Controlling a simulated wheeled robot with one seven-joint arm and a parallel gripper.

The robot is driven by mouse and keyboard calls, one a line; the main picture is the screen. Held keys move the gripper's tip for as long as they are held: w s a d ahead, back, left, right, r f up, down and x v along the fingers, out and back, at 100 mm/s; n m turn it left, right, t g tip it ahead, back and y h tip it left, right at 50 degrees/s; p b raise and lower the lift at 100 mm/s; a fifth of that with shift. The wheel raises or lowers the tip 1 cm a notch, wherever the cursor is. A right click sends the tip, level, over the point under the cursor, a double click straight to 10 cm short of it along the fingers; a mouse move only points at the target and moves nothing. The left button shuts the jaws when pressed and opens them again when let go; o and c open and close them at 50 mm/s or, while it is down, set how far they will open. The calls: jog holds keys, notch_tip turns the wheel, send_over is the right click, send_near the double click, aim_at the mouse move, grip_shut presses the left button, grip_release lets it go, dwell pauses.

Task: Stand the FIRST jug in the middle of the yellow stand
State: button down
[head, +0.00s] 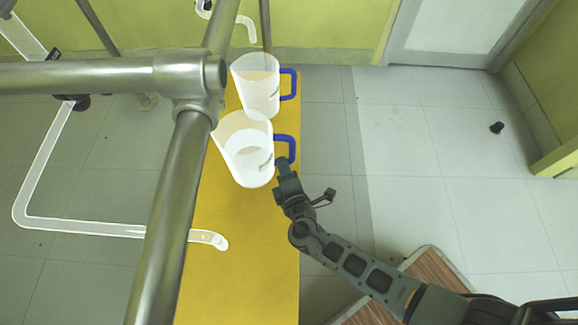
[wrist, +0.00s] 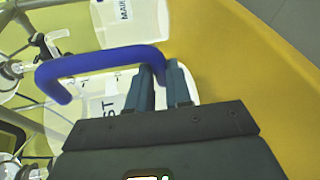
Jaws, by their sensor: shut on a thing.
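The near jug (head: 243,160) is white and translucent with a blue handle, and it is at the far half of the long yellow stand (head: 250,255) in the head view. In the wrist view the letters "ST" show on this jug (wrist: 118,84); the rest of its label is hidden. My gripper (head: 283,170) is at the jug's right side, shut on the blue handle. In the wrist view its fingers (wrist: 160,88) meet the handle's end. The jug looks about upright; I cannot tell whether its base touches the stand.
A second jug (head: 260,88) with a blue handle stands just behind, at the stand's far end; its label begins "MA" in the wrist view (wrist: 128,22).

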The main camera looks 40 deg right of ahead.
jog(key=shift+w+f+b, duration=0.1)
jog(key=shift+f+b, duration=0.7)
jog(key=shift+f, duration=0.75)
jog(key=shift+f, duration=0.15)
jog(key=c, duration=1.4)
grip_release()
jog(key=shift+f, duration=0.15)
jog(key=shift+c, duration=0.2)
jog(key=o, duration=0.4)
jog(key=shift+s+r, duration=0.2)
jog(key=shift+s, duration=0.05)
jog(key=p+v, duration=0.3)
jog(key=v, duration=0.8)
jog(key=shift+s+a+r, duration=0.1)
jog(key=shift+s, duration=0.25)
